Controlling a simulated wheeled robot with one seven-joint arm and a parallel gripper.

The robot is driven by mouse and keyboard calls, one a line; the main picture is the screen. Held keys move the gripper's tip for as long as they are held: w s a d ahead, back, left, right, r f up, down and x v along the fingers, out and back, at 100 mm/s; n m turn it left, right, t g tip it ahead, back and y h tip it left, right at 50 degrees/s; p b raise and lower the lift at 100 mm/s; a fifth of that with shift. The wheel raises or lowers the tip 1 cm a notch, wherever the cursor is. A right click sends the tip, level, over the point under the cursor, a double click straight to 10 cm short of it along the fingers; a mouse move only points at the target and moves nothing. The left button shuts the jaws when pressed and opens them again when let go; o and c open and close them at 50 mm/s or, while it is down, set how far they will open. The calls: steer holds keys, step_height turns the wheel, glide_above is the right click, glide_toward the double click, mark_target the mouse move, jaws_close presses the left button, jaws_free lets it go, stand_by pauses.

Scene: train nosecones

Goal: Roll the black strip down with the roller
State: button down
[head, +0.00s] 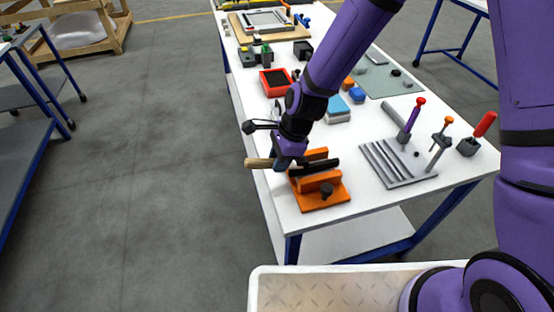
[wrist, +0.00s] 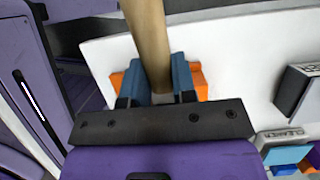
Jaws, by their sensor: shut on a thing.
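My gripper (head: 284,162) is shut on the light wooden handle of the roller (head: 259,163) at the near left of the white table. The handle sticks out to the left past the table edge. In the wrist view the handle (wrist: 148,40) stands between the blue fingertips (wrist: 156,82). An orange fixture (head: 312,205) with upright blocks and a dark knob sits under and right of my gripper. A dark bar (head: 322,165) lies across its top; I cannot tell whether it is the black strip or the roller's head. The contact there is hidden.
A grey ridged rack (head: 398,165) and upright screwdrivers with red (head: 485,124) and orange handles stand to the right. The floor left of the table is clear.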

steer(key=shift+w+d, duration=0.3)
steer(key=shift+d, duration=0.7)
steer(key=shift+w+d, duration=0.25)
steer(key=shift+d, duration=0.75)
steer(key=shift+w+d, duration=0.3)
steer(key=shift+d, duration=0.7)
stand_by(5.0)
